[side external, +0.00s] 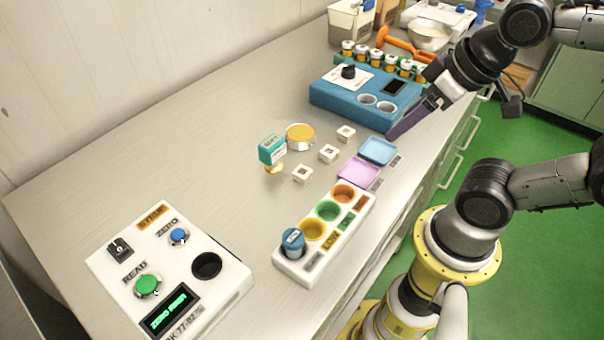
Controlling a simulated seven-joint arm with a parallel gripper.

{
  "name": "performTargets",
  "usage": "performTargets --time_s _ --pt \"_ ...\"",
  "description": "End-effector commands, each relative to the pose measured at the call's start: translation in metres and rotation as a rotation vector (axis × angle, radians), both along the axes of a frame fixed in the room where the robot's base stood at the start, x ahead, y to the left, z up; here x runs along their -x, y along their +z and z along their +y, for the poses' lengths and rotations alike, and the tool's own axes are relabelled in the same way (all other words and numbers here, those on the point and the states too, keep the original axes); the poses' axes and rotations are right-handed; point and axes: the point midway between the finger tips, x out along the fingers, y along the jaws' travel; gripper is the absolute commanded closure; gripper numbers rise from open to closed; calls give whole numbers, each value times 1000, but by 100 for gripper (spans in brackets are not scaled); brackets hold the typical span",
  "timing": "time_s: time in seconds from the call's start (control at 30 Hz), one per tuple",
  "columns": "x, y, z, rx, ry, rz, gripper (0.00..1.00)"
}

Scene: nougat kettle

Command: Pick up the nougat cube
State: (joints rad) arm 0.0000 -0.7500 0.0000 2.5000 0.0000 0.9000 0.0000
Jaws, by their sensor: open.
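Three small cream blocks stand in a diagonal row on the metal bench: a near one (302,174), a middle one (328,153) and a far one (346,134). Each has a dark mark on top. They look like nougat cubes; I cannot tell which one the task means. My gripper (415,117) is above the bench's right side, by the front right corner of the blue device, to the right of the blocks and apart from them. It is open and I see nothing held. Its fingers show edge-on, partly overlapping.
Blue and pink trays (378,151) (359,172) lie between the blocks and the bench edge. A blue device (335,97) stands behind. A teal stamp (272,149) and yellow-topped round tin (300,137) are left of the blocks. A coloured-cup rack (292,268) and white button console (222,290) stand nearer.

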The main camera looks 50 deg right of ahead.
Motion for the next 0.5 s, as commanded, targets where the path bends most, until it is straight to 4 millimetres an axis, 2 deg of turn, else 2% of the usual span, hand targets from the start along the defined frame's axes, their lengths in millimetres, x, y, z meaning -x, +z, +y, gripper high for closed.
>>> performTargets --time_s 0.27,0.37,0.5 --pt "0 0 0 19 36 2 25" --pt "2 2 0 75 142 10 25" --pt "-11 22 1 209 408 24 25"
